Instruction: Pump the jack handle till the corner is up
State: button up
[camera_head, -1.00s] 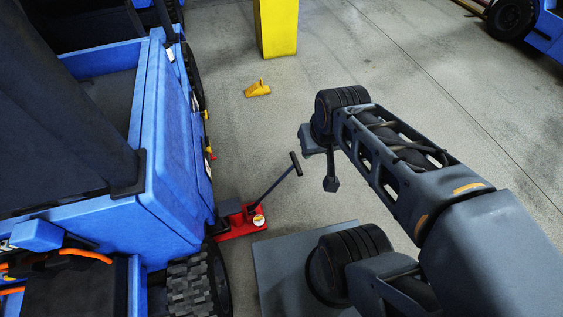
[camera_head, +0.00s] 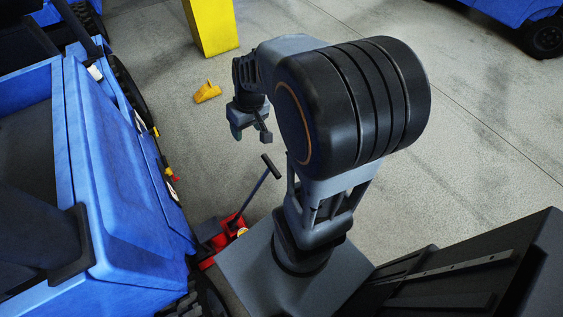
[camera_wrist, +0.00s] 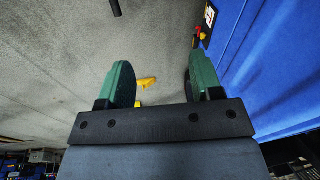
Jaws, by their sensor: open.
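The red floor jack (camera_head: 232,232) sits on the floor against the blue vehicle's side, partly hidden by the vehicle and my grey base plate. Its dark handle (camera_head: 256,190) slants up and right to a short crossbar grip (camera_head: 271,165). My gripper (camera_head: 252,133) hangs above and slightly left of that grip in the picture, apart from it. In the wrist view its two green fingers (camera_wrist: 158,76) are spread with nothing between them. A dark rod end, which looks like the handle grip (camera_wrist: 116,8), shows at the top edge of that view.
The blue vehicle (camera_head: 125,160) fills the left side. A yellow wedge (camera_head: 207,92) lies on the floor beyond my gripper, near a yellow pillar (camera_head: 212,25). Another blue vehicle (camera_head: 520,15) stands at the far right.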

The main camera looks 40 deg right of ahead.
jog(key=g+y+b, duration=0.1)
jog(key=y+b, duration=0.1)
jog(key=b, duration=0.3)
send_over(275, 172)
jog(key=w+a, duration=0.1)
jog(key=w, duration=0.1)
notch_tip(275, 172, down, 17)
jog(key=s+d+f+m+y+b, duration=0.15)
jog(key=d+f+b, duration=0.3)
jog(key=f, duration=0.75)
jog(key=shift+s+d+b+x, duration=0.1)
jog(key=shift+d+b+x, duration=0.05)
jog(key=shift+b+x, duration=1.65)
jog(key=shift+s+d+b+x, duration=0.15)
jog(key=shift+b+x, duration=0.9)
jog(key=shift+x, duration=1.5)
jog(key=shift+f, duration=0.1)
jog(key=shift+c, duration=0.3)
grip_shut()
